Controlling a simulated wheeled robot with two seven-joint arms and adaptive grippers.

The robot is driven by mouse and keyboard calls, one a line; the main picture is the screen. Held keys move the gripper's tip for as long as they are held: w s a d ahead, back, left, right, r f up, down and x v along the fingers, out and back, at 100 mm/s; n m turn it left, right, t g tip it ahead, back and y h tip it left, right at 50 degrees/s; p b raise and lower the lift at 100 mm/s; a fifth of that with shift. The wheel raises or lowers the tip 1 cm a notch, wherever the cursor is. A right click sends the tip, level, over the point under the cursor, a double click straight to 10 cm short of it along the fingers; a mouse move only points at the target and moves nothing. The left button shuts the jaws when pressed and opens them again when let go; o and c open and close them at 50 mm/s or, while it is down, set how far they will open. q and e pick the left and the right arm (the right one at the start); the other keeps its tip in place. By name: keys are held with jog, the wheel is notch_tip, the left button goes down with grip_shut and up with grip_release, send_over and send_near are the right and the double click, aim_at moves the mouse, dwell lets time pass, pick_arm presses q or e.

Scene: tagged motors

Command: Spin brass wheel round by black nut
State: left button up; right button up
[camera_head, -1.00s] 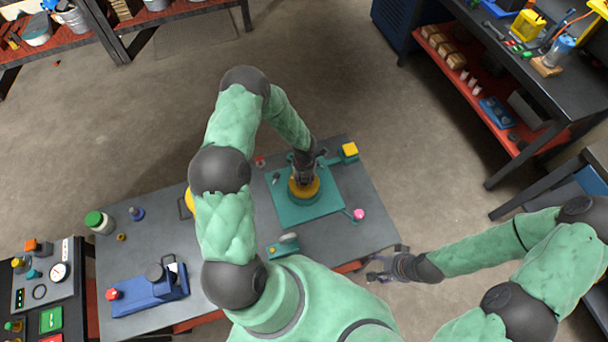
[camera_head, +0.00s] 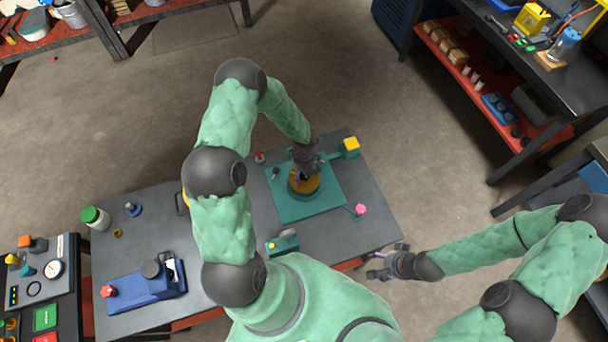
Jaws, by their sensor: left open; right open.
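The brass wheel (camera_head: 312,191) sits on a dark round base on a teal plate (camera_head: 326,207) on the grey table. My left gripper (camera_head: 304,174) is open and points down over the wheel, covering part of it. The black nut cannot be made out clearly; the gripper hides the middle of the wheel. Whether the fingers touch anything cannot be told. My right gripper (camera_head: 376,266) is open and empty, just off the table's right front corner.
On the table (camera_head: 366,233) stand a yellow-topped teal block (camera_head: 350,146), a pink knob (camera_head: 360,210), a teal device (camera_head: 283,243), a blue device (camera_head: 148,290) and a green-lidded jar (camera_head: 94,218). A control panel (camera_head: 38,275) stands at lower left. Open floor lies beyond.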

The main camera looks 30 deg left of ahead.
pick_arm(q)
jog(key=n+b, duration=0.5)
jog(key=n, duration=0.3)
jog(key=shift+f, duration=0.15)
jog(key=shift+s+n+b, duration=0.1)
jog(key=shift+n+b, duration=0.55)
jog(key=shift+n, duration=0.45)
jog(key=shift+r, duration=0.2)
